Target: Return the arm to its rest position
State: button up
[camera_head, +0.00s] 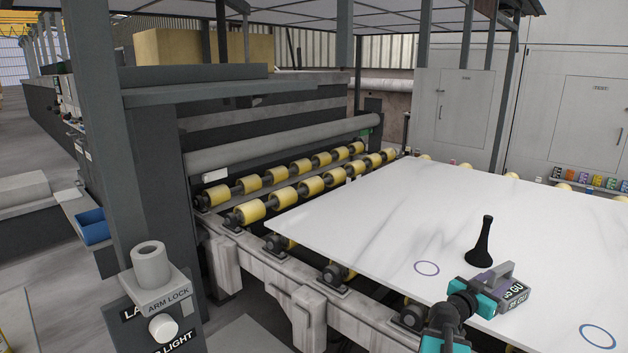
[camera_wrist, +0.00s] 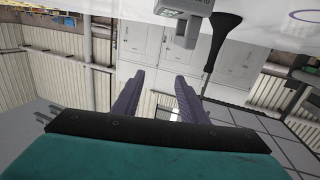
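My gripper (camera_wrist: 158,76) is open in the wrist view, its two purple fingers apart with nothing between them. That view is upside down. In the head view my teal and black arm comes in at the bottom right, over the near edge of the white slab (camera_head: 385,210). A grey gauge (camera_head: 515,293) with partly readable lettering "SS GU" sits there by the arm's end. It shows at the top of the wrist view (camera_wrist: 186,12), beyond the fingers. My fingers in the head view are hard to tell apart from the gauge.
A black flared stand or horn (camera_head: 480,252) stands upright on the slab behind the gauge. Yellow rollers (camera_head: 250,212) and a dark machine lie left. An "ARM LOCK" post (camera_head: 152,270) stands front left. Colored items line the right wall.

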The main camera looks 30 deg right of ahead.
jog(key=w+a+f+n+t+y+b, duration=0.1)
jog(key=w+a+f+n+t+y, duration=0.1)
jog(key=w+a+f, duration=0.7)
jog(key=w+a+f+n+y+b, duration=0.1)
jog(key=w+a+f+n+y, duration=0.15)
jog(key=a+f, duration=0.95)
jog(key=w+a+f+n+y+b, duration=0.1)
jog(key=w+a+f+y+b, duration=0.2)
jog(key=a+f, duration=0.9)
jog(key=s+a+f+n+g+y, duration=0.2)
jog(key=s+a+f, duration=0.3)
jog(key=a+f, duration=0.4)
jog(key=s+a+f+n+g+y, duration=0.2)
jog(key=s+a+f, duration=0.3)
jog(key=a+f, duration=0.5)
jog(key=s+a+f+n+g+y, duration=0.2)
jog(key=s+a+f+n+y, duration=0.1)
jog(key=s+a, duration=0.3)
jog(key=s+a+f+n+g+y, duration=0.3)
jog(key=s+a, duration=0.3)
jog(key=s, duration=0.3)
jog(key=shift+a+n+b, duration=0.2)
jog(key=shift+n+b, duration=0.15)
jog(key=shift+n, duration=0.2)
jog(key=shift+c, duration=1)
